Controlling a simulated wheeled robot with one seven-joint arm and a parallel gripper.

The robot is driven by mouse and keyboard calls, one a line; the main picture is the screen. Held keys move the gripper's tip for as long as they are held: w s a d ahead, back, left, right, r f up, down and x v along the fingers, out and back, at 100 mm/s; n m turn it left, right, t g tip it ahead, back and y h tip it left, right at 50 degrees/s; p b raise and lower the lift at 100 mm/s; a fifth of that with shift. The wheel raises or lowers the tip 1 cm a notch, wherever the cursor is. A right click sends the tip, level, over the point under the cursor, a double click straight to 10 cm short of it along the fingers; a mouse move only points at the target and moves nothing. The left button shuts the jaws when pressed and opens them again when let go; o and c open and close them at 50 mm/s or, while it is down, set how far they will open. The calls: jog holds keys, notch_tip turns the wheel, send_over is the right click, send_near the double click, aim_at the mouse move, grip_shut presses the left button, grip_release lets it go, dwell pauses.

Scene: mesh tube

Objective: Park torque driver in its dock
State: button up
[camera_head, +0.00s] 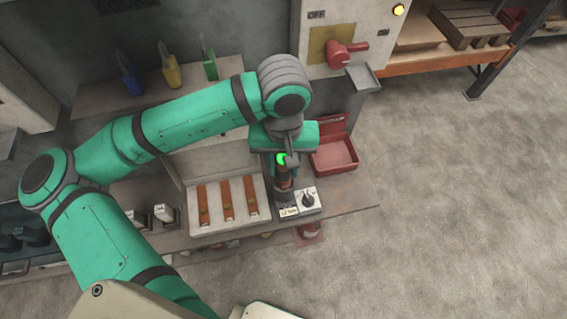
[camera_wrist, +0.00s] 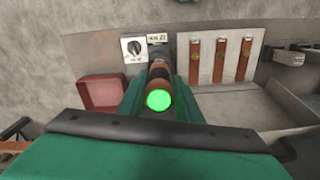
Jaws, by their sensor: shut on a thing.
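The torque driver (camera_head: 283,176) is orange-brown with a lit green end cap. It stands roughly upright in my gripper (camera_head: 285,163) above the bench's front edge. In the wrist view the driver (camera_wrist: 158,81) points away from the camera, its green cap nearest. A dark grey round dock (camera_head: 286,197) is right below the driver, beside a white dial box (camera_head: 309,199) and a small label plate (camera_head: 289,211). The driver's lower end meets or overlaps the dock in the picture; I cannot tell how far it is inside.
A pale tray with brown strips (camera_head: 228,203) lies just left of the dock. A red open bin (camera_head: 333,155) is behind and to the right. A wall box with a red switch handle (camera_head: 345,52) stands behind. Coloured padlocks (camera_head: 170,67) line a back shelf. The floor at right is clear.

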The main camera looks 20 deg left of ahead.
jog(key=shift+f, duration=0.75)
dwell(0.8)
jog(key=o, duration=1.3)
jog(key=shift+c, duration=0.2)
notch_tip(320, 180, up, 11)
jog(key=shift+f, duration=0.1)
